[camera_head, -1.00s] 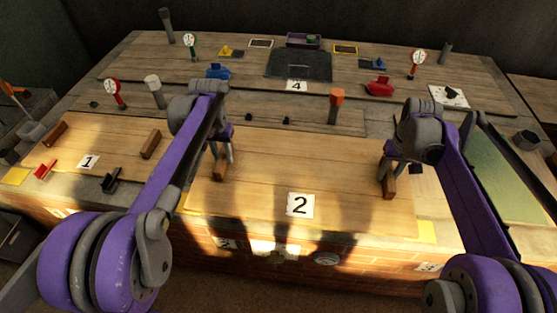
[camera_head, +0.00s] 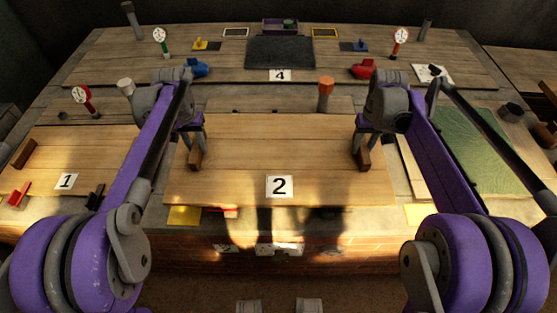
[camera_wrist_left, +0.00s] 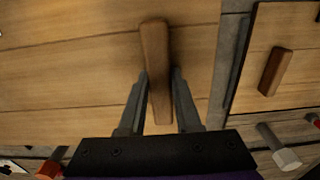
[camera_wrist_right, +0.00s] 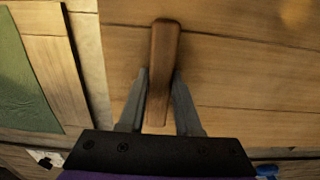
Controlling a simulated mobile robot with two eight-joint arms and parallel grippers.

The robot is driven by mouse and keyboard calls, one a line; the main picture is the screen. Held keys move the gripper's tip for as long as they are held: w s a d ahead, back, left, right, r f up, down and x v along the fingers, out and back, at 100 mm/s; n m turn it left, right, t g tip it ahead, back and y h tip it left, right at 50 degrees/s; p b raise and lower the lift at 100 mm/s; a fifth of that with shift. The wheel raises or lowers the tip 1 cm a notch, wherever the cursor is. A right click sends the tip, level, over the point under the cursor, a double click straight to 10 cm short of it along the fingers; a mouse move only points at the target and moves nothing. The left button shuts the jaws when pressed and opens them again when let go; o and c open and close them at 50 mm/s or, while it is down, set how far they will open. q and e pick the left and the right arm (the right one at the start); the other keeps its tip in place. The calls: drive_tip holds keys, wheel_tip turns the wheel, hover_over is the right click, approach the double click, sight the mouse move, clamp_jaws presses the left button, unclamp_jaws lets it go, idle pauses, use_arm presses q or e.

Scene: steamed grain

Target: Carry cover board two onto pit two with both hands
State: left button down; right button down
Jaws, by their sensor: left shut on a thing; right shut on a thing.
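Cover board two (camera_head: 275,145) is a wide pale wooden board, marked with a white "2" card (camera_head: 279,186) at its front. My left gripper (camera_head: 194,146) is shut on the board's left wooden handle (camera_wrist_left: 154,45). My right gripper (camera_head: 364,143) is shut on the right wooden handle (camera_wrist_right: 164,45). Both handles stand between the finger pairs in the wrist views. The board looks roughly level; I cannot tell its height above the counter. Pit two is not visible; whatever lies under the board is hidden.
Board one (camera_head: 75,160) lies at left, a green panel (camera_head: 483,150) at right. Yellow pads (camera_head: 184,215) (camera_head: 417,214) and a red piece (camera_head: 222,212) show at the front edge. An orange-topped post (camera_head: 326,95) and a white-topped post (camera_head: 126,88) stand behind.

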sight(207, 142)
drive_tip(key=shift+w, duration=0.1)
idle(0.4)
